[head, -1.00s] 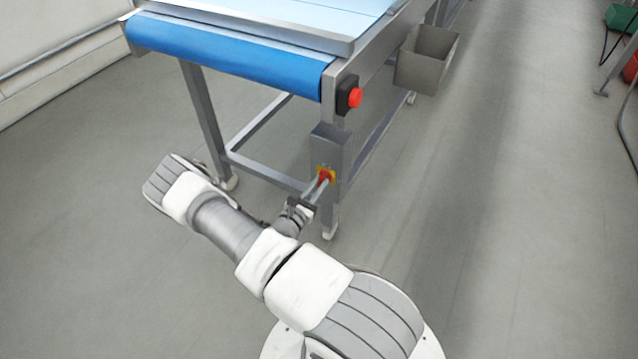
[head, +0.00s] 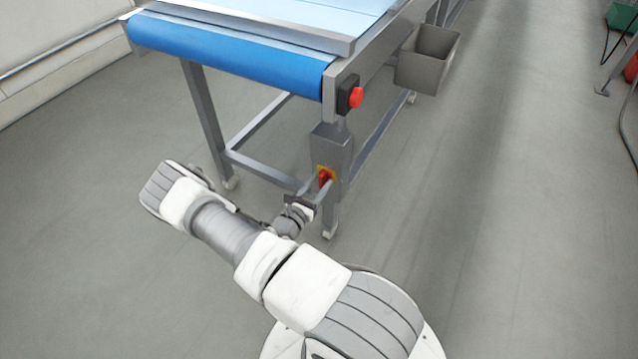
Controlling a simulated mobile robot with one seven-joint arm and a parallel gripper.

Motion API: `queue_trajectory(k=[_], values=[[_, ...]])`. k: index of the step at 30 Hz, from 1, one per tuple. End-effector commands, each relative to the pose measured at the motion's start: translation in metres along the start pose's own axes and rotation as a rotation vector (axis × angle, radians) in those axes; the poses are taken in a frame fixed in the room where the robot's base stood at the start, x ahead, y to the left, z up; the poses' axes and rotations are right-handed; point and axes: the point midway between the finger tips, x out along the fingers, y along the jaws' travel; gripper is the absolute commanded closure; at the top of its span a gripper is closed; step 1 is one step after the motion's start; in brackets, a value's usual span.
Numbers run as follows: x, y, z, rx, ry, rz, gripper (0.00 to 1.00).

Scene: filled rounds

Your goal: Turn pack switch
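The pack switch (head: 326,175) is a red handle on a yellow plate, on the grey box (head: 331,145) fixed to the conveyor's front right leg. My gripper (head: 314,188) is just in front of the switch and a little below it. Its two fingers stand apart, with a gap between them, and their tips are close to the red handle. The right finger partly covers the lower part of the handle. I cannot tell whether a finger touches it. The handle is small here and its exact angle is hard to read.
A red push button (head: 356,97) on a black box sits above the switch. The blue conveyor belt (head: 230,62) runs across the back. A grey open bin (head: 428,60) hangs on the conveyor's right side.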

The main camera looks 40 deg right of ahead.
Motion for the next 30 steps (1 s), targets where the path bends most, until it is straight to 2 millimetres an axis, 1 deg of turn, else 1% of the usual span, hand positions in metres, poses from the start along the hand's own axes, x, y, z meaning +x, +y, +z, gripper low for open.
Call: queue_trajectory(k=[8, 11, 13, 17, 24, 30], values=[[0.000, 0.000, 0.001, 0.001, -0.001, 0.000, 0.54], [-0.006, 0.001, 0.001, 0.002, -0.001, 0.001, 0.54], [-0.015, 0.001, 0.002, 0.001, 0.000, 0.002, 0.54], [-0.041, 0.001, 0.003, 0.000, 0.000, 0.004, 0.54], [-0.102, 0.001, 0.003, 0.001, 0.001, 0.005, 0.54], [-0.144, 0.001, 0.002, 0.000, 0.000, 0.003, 0.54]])
